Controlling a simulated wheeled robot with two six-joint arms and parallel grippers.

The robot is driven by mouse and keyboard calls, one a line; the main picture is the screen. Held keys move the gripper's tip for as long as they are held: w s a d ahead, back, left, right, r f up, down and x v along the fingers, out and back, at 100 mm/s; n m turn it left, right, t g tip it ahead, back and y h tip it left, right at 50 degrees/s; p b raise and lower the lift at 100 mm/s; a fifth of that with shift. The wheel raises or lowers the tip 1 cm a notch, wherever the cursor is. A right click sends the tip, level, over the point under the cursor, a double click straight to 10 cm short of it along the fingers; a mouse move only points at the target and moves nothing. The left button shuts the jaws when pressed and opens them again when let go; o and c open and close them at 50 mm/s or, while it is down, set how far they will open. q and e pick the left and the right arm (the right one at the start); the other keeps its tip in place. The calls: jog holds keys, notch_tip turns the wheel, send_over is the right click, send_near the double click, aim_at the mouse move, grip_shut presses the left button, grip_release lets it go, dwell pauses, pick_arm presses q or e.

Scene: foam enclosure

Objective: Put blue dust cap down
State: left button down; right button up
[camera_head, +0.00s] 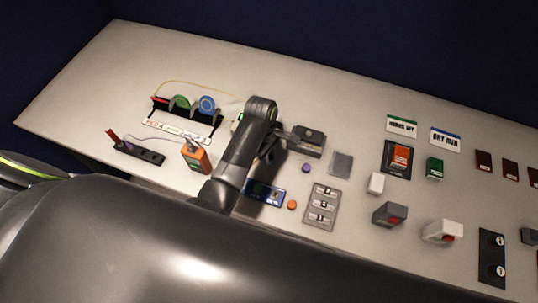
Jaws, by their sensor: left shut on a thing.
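My left arm reaches over the bench from the lower left and bends at its raised elbow. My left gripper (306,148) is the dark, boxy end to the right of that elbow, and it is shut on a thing. A small blue-violet round cap (306,168), which matches the blue dust cap, shows just below the gripper. Its contact with the fingers or the bench is too small to make out. An orange round cap (291,204) lies on the bench nearer to me. My right gripper is not in view.
The pale bench (350,95) has free room at the back. A rack with green and blue discs (207,104), an orange device (196,157) and a black strip (138,153) stand left. A numbered grey panel (321,206), a grey square (341,164) and a white block (376,183) lie right.

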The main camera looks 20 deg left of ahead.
pick_arm(q)
jog(key=shift+f, duration=1.2)
jog(key=c, duration=1.2)
grip_release()
jog(key=shift+c, duration=0.2)
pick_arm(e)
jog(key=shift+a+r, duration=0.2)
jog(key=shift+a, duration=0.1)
